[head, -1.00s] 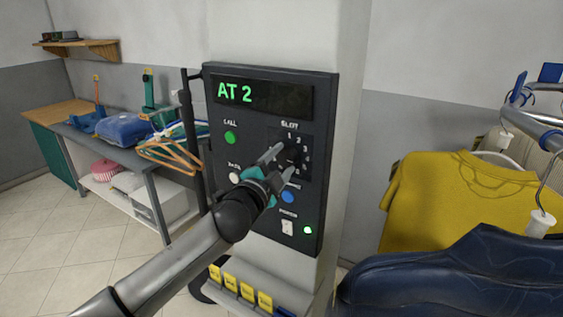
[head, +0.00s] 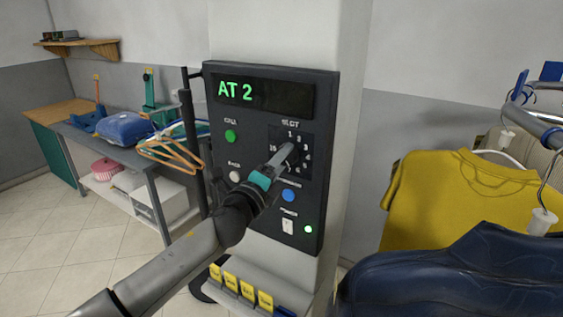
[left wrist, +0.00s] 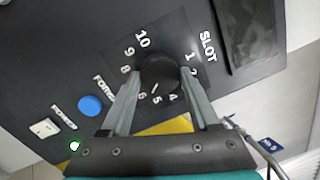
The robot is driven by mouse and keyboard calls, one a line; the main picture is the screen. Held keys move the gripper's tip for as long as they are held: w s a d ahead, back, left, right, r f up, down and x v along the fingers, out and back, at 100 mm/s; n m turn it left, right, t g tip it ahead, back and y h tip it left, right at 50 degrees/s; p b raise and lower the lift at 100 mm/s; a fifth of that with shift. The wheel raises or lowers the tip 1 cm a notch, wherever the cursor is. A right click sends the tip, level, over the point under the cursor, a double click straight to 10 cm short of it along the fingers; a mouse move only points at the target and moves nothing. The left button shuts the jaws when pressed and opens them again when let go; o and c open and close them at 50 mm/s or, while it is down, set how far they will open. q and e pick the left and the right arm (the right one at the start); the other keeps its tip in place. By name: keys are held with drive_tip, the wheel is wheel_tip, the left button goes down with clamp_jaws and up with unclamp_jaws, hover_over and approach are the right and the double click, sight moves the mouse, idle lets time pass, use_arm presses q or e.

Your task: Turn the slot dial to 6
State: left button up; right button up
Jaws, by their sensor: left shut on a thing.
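The slot dial (left wrist: 160,70) is a round black knob inside a ring of white numbers on the dark control panel (head: 255,205). My left gripper (left wrist: 162,74) is shut on the dial, one finger on each side of it. In the head view the left gripper (head: 288,152) covers much of the dial and some numbers. A small white mark shows at the dial's lower edge in the left wrist view, near the 5 and 6; its exact setting is unclear. The display (head: 262,94) reads "AT 2" in green. My right gripper is not in view.
A green button (head: 230,136), a white button (head: 235,175), a blue button (head: 288,195) and a white switch (head: 287,227) surround the dial. Yellow tags (head: 247,291) stand below. A yellow shirt (head: 445,205) and dark blue garment (head: 450,275) hang at right.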

use_arm(q)
drive_tip(key=shift+m, duration=0.6)
drive_tip(key=o, duration=1.4)
drive_tip(key=shift+b+v, duration=0.6)
drive_tip(key=shift+v, duration=7.05)
drive_tip(key=shift+f, duration=0.1)
